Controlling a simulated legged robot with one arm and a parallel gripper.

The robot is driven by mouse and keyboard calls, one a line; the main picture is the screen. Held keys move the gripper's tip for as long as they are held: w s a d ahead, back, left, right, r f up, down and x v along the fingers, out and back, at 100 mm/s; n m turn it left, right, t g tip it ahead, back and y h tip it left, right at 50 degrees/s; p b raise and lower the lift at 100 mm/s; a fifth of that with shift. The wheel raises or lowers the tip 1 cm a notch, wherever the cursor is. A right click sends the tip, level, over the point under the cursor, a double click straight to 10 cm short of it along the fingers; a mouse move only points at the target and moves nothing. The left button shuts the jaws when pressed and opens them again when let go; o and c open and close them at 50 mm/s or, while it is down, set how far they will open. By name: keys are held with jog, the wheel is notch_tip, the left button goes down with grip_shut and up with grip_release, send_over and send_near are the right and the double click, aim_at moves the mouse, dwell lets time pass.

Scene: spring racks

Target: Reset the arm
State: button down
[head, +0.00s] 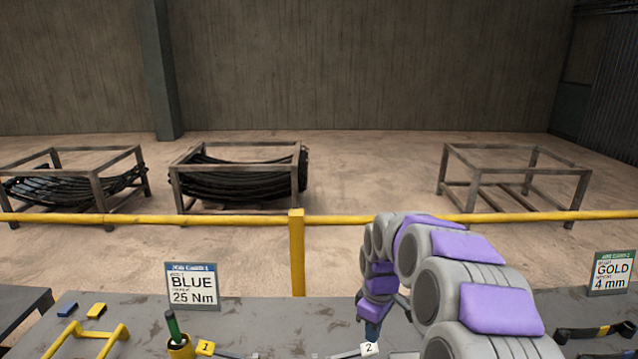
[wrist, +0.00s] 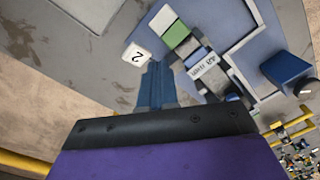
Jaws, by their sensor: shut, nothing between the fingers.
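My arm (head: 465,255), grey with purple pads, arches up from the lower right and bends down over the grey workbench. My gripper (head: 372,335) points down at the bench, close to a white tag marked 2 (head: 369,349). In the wrist view the blue fingers of my gripper (wrist: 158,85) are together with nothing between them. The tag 2 (wrist: 136,57) shows just left of the fingertips there. Whether the fingertips touch the bench or the tag, I cannot tell.
The bench (head: 255,315) holds a BLUE 25 Nm sign (head: 192,287), a GOLD 4 mm sign (head: 611,273), a green-handled tool (head: 172,327) and a yellow frame (head: 90,335). A yellow rail (head: 350,220) runs behind. Beyond it, two racks hold dark springs; the right rack (head: 515,172) looks empty.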

jog(key=s+r+m, duration=0.2)
jog(key=s+r, duration=0.1)
jog(key=s, duration=0.6)
jog(key=s+r+m, duration=0.2)
jog(key=s+r, duration=0.2)
jog(key=s, duration=0.5)
jog(key=s+d+f+m+g, duration=0.1)
jog(key=s+m, duration=0.5)
jog(key=s, duration=1.4)
jog(key=shift+f+m+g, duration=0.3)
jog(key=shift+m, duration=0.1)
